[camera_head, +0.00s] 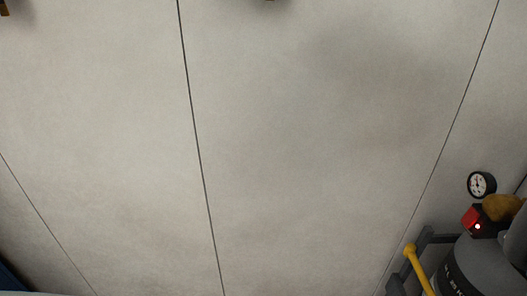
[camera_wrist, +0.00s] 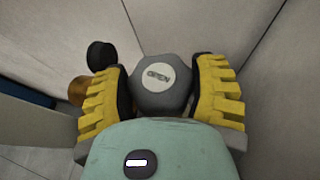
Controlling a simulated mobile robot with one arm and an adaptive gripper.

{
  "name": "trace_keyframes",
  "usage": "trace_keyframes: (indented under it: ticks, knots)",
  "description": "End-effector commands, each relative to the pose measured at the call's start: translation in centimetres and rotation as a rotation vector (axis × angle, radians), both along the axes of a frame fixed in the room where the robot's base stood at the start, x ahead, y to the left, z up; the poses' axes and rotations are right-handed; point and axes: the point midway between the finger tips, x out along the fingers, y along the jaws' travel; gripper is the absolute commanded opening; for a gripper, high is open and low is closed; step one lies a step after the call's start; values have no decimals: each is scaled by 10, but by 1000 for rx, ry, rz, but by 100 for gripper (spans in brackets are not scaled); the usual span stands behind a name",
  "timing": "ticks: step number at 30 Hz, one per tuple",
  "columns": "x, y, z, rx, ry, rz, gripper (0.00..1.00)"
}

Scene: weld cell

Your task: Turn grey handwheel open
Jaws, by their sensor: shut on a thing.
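The grey handwheel (camera_wrist: 172,101) shows in the wrist view, a rounded, lobed knob with a pale round label that reads OPEN. My gripper (camera_wrist: 161,76) has its yellow ribbed fingers with dark pads on the left and right sides of the handwheel, shut on it. The label faces the camera and its word is slightly tilted. The lower part of the handwheel is hidden behind the pale green gripper body. In the head view I cannot make out the handwheel or the gripper fingers clearly.
A white-faced gauge (camera_head: 481,185), a brass-coloured part (camera_head: 502,207) and a red part with a bright spot (camera_head: 473,218) sit at the lower right. A yellow bar (camera_head: 415,265) is beside a dark bracket. Bare wall panels (camera_head: 290,150) fill most of the head view.

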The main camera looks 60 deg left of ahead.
Motion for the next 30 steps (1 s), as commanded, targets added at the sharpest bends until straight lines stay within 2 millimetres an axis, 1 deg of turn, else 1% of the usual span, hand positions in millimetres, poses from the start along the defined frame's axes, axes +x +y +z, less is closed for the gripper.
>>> trace_keyframes:
  ticks: [1, 15, 30]
  knots:
    - [0, 3, -8, -4, -2, 18, 26]
    - [0, 2, -4, -4, 2, 84, 26]
    - [0, 1, -1, -2, 3, 95, 26]
